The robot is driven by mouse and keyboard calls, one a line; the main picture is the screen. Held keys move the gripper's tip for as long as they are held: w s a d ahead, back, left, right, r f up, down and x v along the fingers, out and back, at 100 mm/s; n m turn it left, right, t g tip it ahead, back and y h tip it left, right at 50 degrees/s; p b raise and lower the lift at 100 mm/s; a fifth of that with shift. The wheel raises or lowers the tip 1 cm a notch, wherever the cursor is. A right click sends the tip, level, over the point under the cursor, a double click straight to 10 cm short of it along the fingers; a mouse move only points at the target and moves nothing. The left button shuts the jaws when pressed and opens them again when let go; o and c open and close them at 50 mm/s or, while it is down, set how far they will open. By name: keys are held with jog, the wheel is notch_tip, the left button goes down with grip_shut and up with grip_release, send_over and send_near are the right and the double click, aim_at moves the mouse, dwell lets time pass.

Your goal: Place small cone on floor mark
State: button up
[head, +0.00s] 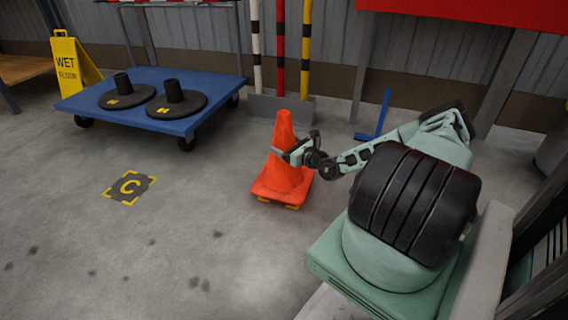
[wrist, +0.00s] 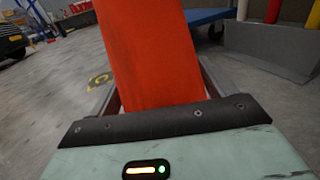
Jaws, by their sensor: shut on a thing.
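My gripper (head: 291,152) is shut on the cone's body from the right, about halfway up. In the wrist view the orange cone (wrist: 150,50) fills the space between the fingers of my gripper (wrist: 157,85). A floor mark (head: 130,187), dark with a yellow letter C and yellow corners, lies bare to the left. Yellow bits show under the cone's front edge, perhaps another mark mostly hidden. I cannot tell whether the base touches the floor.
A blue cart (head: 150,98) with two black round bases stands behind the C mark, beside a yellow wet floor sign (head: 74,62). Striped posts (head: 281,50) stand in a grey holder (head: 270,107) behind the cone. The floor left and front is clear.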

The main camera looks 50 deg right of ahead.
jog(key=shift+f+b, duration=1.5)
jog(key=shift+f, duration=0.75)
jog(key=o, duration=1.6)
jog(key=shift+s+p, duration=3.1)
jog(key=shift+s, duration=2.95)
